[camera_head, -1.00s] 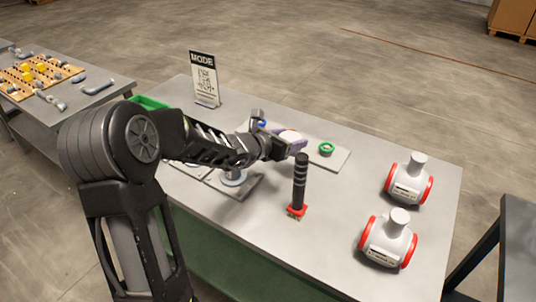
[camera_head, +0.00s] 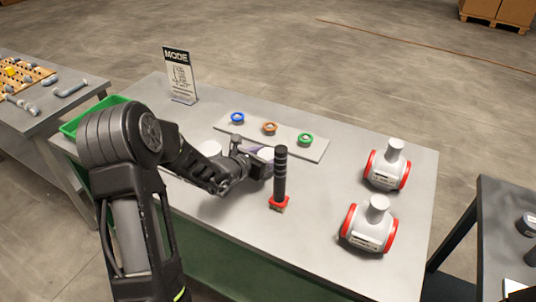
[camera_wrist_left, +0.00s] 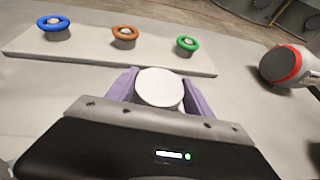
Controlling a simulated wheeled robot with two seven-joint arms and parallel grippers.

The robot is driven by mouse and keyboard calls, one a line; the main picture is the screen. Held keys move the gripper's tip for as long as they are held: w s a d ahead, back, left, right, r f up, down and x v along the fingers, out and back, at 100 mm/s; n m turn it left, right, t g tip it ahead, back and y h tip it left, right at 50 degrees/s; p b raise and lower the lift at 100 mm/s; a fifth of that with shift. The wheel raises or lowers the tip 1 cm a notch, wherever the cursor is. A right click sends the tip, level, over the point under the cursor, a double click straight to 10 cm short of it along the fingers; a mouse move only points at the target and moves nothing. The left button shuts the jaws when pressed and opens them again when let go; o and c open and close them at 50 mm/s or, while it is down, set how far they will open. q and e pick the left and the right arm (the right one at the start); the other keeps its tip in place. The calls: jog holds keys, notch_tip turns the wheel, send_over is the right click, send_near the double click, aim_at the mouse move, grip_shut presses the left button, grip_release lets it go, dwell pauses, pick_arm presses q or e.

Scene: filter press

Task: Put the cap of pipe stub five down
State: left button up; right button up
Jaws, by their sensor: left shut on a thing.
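My left gripper (camera_head: 262,158) reaches over the middle of the grey table, in front of the plate with three coloured rings. Its lavender fingers are shut on a round white cap (camera_wrist_left: 160,88), which fills the gap between them in the left wrist view. The cap shows only in part in the head view, behind the black striped post. Another white round top (camera_head: 210,148) shows behind my left forearm; what it belongs to is mostly hidden. I cannot tell which stub is number five. My right gripper is not in view.
The ring plate (camera_head: 290,146) carries blue (camera_head: 237,118), orange (camera_head: 269,128) and green (camera_head: 305,139) rings. The black post (camera_head: 280,175) on a red base stands just right of my gripper. Two white red-ended fittings (camera_head: 386,168) stand right. A sign (camera_head: 180,75) and green bin (camera_head: 75,122) are left.

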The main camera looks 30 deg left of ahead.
pick_arm(q)
jog(key=shift+f, duration=0.15)
jog(key=o, duration=1.3)
jog(key=shift+o, duration=0.2)
jog(key=shift+r, duration=0.3)
jog(key=shift+s+a, duration=0.1)
jog(key=shift+s, duration=0.15)
jog(key=b+v, duration=0.1)
jog(key=v, duration=1)
jog(key=shift+s, duration=0.25)
